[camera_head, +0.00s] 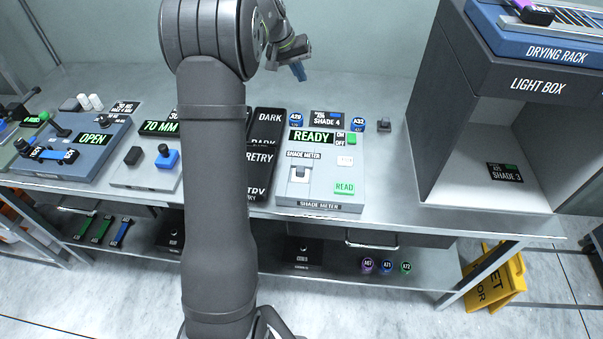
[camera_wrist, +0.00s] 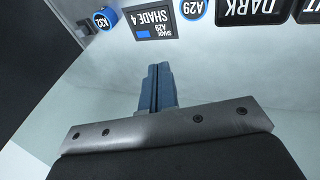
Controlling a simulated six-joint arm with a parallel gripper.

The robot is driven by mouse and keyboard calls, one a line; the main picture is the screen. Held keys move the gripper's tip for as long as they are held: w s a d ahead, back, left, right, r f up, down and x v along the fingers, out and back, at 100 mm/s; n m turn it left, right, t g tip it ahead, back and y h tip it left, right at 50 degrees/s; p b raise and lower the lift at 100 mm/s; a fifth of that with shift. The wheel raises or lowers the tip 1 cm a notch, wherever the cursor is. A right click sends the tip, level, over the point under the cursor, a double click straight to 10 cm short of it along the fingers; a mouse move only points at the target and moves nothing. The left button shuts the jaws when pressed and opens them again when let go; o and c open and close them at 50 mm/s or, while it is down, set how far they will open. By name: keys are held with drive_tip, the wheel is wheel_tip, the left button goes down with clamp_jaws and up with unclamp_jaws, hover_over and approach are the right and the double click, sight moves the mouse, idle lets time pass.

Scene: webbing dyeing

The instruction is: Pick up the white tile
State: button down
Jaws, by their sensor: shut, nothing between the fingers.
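My gripper (camera_head: 298,71) hangs above the back of the steel table, behind the shade meter (camera_head: 320,190). Its blue fingers (camera_wrist: 157,88) are together with nothing between them in the wrist view. No loose white tile can be made out with certainty. The shade meter has a pale square (camera_head: 299,174) in its left front port and a small white square (camera_head: 345,160) above the green READ button. I cannot tell whether either is the tile. A small grey block (camera_head: 384,125) stands right of the meter and shows in the wrist view (camera_wrist: 86,27).
Blue-labelled pucks A29 (camera_head: 296,120) and A33 (camera_head: 357,125) flank the SHADE 4 card (camera_head: 327,120) behind the meter. Dark cards (camera_head: 266,130) lie left of it. The light box (camera_head: 490,150) stands at right. The table's back strip is clear.

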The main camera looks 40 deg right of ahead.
drive_tip(key=c, duration=1.6)
unclamp_jaws()
wheel_tip(320, 180, up, 5)
drive_tip(key=t+y, duration=0.2)
drive_tip(key=y, duration=0.1)
hover_over(300, 169)
drive_tip(key=s+a, duration=0.2)
drive_tip(key=f, duration=0.5)
drive_tip(key=w+d+f, duration=0.1)
drive_tip(key=f, duration=0.4)
drive_tip(key=w+d+f, duration=0.1)
drive_tip(key=f, duration=0.5)
drive_tip(key=shift+f, duration=0.1)
